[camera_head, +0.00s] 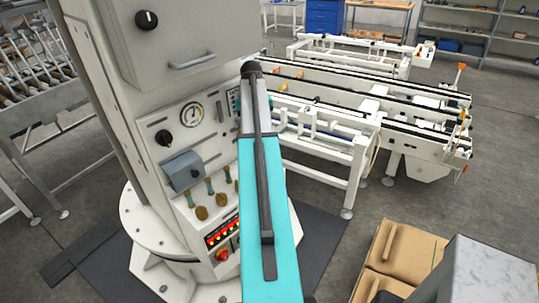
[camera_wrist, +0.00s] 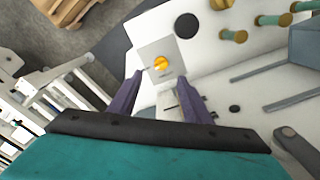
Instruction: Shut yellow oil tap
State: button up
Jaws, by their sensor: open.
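The yellow oil tap (camera_wrist: 161,63) is a small yellow knob on a light grey square plate (camera_wrist: 170,50) in the wrist view. It looks partly turned, but its exact angle is too small to tell. My gripper (camera_wrist: 160,78) is open, with one purple finger on each side of the plate's lower part. The tap lies just beyond the fingertips, between their lines, and nothing is held. Contact cannot be made out. In the head view my teal arm covers part of the panel, and neither the tap nor the fingertips can be seen.
Green-stemmed valves with olive knobs (camera_head: 201,213) stand on the panel, also in the wrist view (camera_wrist: 231,35). A grey box (camera_head: 182,171), a gauge (camera_head: 191,114) and a red button (camera_head: 222,255) are nearby. A conveyor (camera_head: 330,140) stands behind; cardboard boxes (camera_head: 405,248) lie at right.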

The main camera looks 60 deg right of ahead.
jog(key=shift+w+a+f+b, duration=0.15)
jog(key=shift+f+b, duration=1.4)
jog(key=shift+f, duration=1.15)
jog(key=shift+w+f+b, duration=0.15)
jog(key=shift+f+b, duration=1.35)
jog(key=shift+f, duration=1.15)
jog(key=c, duration=1)
